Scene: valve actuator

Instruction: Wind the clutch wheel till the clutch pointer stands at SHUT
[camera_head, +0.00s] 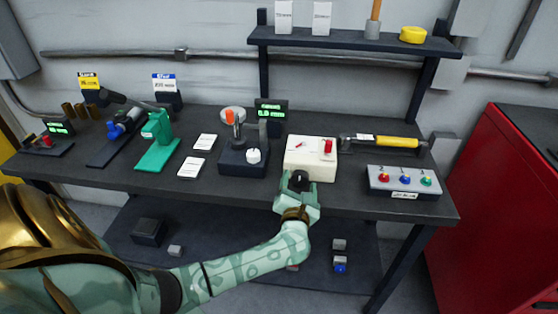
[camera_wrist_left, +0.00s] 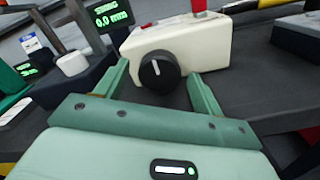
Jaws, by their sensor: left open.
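A cream box (camera_head: 312,158) stands near the front edge of the bench. A black round knob with a white mark (camera_wrist_left: 160,72), which looks like the clutch wheel, sits on its front face. The box top carries a small red pointer (camera_head: 300,144) and a red upright part (camera_head: 328,146); the lettering is too small to read. My left gripper (camera_head: 297,186) is in front of the box. In the left wrist view its fingers (camera_wrist_left: 158,82) are open, one on each side of the knob, with a gap on both sides. My right gripper is in neither view.
A dark device with a white knob (camera_head: 253,156) stands left of the box. A grey box with coloured buttons (camera_head: 404,181) is at the right, and a yellow-handled tool (camera_head: 388,142) lies behind. A green-lettered display (camera_head: 270,109) stands at the back. A red cabinet (camera_head: 500,200) is beyond the bench.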

